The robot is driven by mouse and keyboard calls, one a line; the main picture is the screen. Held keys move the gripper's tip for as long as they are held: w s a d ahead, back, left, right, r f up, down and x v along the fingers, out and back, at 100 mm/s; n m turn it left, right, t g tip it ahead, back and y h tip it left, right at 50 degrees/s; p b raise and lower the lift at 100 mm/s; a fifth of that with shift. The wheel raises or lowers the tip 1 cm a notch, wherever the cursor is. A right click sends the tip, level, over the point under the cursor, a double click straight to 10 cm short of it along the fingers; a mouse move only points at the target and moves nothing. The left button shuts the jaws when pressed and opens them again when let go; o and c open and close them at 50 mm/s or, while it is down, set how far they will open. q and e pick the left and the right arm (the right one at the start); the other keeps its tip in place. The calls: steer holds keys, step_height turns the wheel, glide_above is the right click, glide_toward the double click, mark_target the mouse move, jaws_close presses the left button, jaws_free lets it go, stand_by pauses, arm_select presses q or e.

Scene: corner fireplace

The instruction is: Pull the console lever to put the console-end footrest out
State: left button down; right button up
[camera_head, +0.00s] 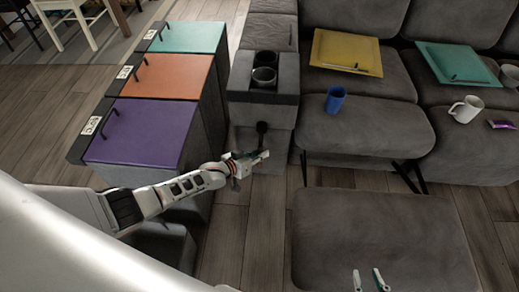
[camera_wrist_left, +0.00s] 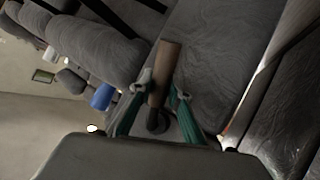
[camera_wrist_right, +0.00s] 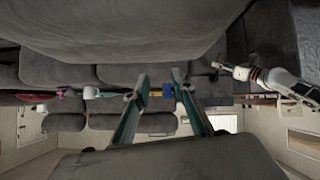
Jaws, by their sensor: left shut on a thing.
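The console (camera_head: 265,118) is a grey upholstered block with two cup holders on top. Its lever (camera_head: 262,129) shows as a dark knob and short stem on the front face. My left gripper (camera_head: 254,158) is at the lever. In the left wrist view the lever has a brown handle (camera_wrist_left: 165,70), and my left fingers are shut on it. The console-end footrest (camera_head: 380,240) appears as a large grey cushioned panel in front of the seat, with dark struts in the gap between. My right gripper (camera_head: 369,280) is open and empty over this panel.
Bins with purple (camera_head: 140,132), orange (camera_head: 168,76) and teal (camera_head: 188,37) lids stand left of the console. A blue cup (camera_head: 335,99), white mug (camera_head: 466,109), yellow tray (camera_head: 345,50) and teal tray (camera_head: 455,62) rest on the sofa. Bare floor lies beside the footrest.

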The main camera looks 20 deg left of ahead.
arm_select(q)
steer(key=shift+s, duration=0.1)
stand_by(0.5)
steer(key=c, duration=1.9)
jaws_free()
steer(key=shift+s, duration=0.1)
steer(key=shift+s+r, duration=0.2)
steer(key=shift+s, duration=0.15)
steer(key=v, duration=1.1)
steer(key=shift+a+r, duration=0.15)
steer(key=shift+a, duration=0.2)
steer(key=shift+w, duration=0.1)
